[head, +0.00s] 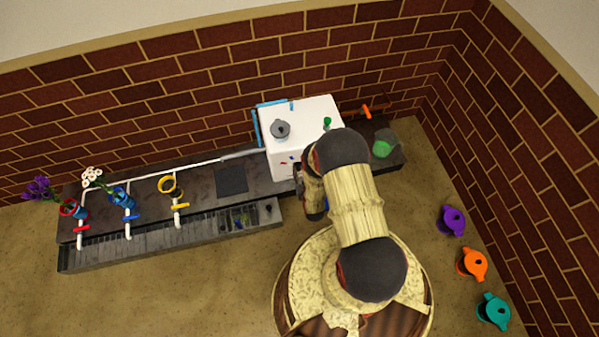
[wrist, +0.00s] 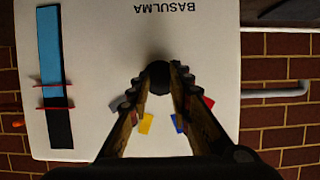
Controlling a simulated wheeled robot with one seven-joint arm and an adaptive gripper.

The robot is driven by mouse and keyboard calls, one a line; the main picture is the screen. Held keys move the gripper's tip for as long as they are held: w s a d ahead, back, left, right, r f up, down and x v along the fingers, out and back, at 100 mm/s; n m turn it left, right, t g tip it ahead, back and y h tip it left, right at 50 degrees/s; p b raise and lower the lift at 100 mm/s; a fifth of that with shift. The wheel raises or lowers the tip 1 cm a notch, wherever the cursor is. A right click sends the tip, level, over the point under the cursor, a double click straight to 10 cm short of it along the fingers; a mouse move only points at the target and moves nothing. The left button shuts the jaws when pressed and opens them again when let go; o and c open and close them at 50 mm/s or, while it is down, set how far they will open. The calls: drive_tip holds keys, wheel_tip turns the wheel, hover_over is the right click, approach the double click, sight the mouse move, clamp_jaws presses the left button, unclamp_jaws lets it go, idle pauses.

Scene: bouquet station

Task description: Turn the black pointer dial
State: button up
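The black pointer dial (wrist: 158,78) is on the white face of the machine (wrist: 110,60) in the wrist view, with its round end showing. Yellow, blue, red and grey marks surround it. Which mark it points to cannot be told. My gripper (wrist: 159,82) has one finger against each side of the dial, with no clear gap. In the head view my gripper (head: 298,180) is at the front of the white machine (head: 312,108), and the dial is hidden there.
A blue and black slot with red markers (wrist: 55,85) is on the same face. A grey lidded knob (head: 280,129) tops the machine. Vases with flowers (head: 122,197) stand on the counter at left. Purple, orange and teal pots (head: 472,264) are at right.

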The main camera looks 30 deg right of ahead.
clamp_jaws()
idle(0.3)
drive_tip(key=shift+s+d+f+m+t+y, duration=0.15)
drive_tip(key=shift+m+t+y, duration=0.65)
drive_tip(key=shift+m, duration=1.1)
drive_tip(key=shift+w+d+f+m+t+y, duration=0.15)
drive_tip(key=shift+m+t+y, duration=0.4)
drive_tip(key=shift+m+y, duration=0.95)
drive_tip(key=shift+s+d+f+m+t+y, duration=0.15)
drive_tip(key=shift+m+t+y, duration=0.45)
drive_tip(key=shift+m, duration=1.7)
drive_tip(key=shift+r, duration=0.1)
drive_tip(key=o, duration=0.6)
unclamp_jaws()
drive_tip(key=shift+c, duration=0.2)
